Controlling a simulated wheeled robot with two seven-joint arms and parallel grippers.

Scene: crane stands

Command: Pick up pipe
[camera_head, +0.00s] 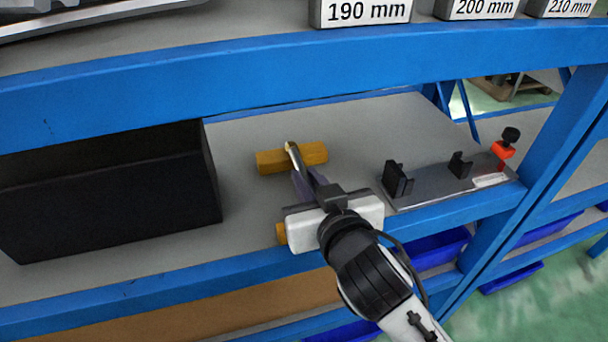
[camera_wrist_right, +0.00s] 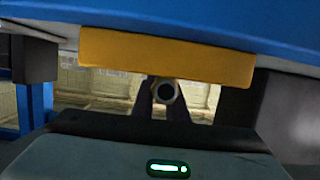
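A thin metal pipe (camera_head: 293,152) lies across a yellow block (camera_head: 312,153) on the middle shelf; its far end shows past my right gripper. A second yellow block (camera_head: 281,234) is mostly hidden behind that gripper. My right gripper (camera_head: 305,178) is at the pipe, its dark fingers along the pipe's sides. Whether the fingers press on the pipe is unclear. My left gripper is not in view.
A black open box (camera_head: 110,200) stands at the left. A grey plate with black holders (camera_head: 435,183) and a red clamp (camera_head: 502,150) lies at the right. A blue beam (camera_head: 300,70) crosses above, with labelled blocks (camera_head: 362,12) on the upper shelf.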

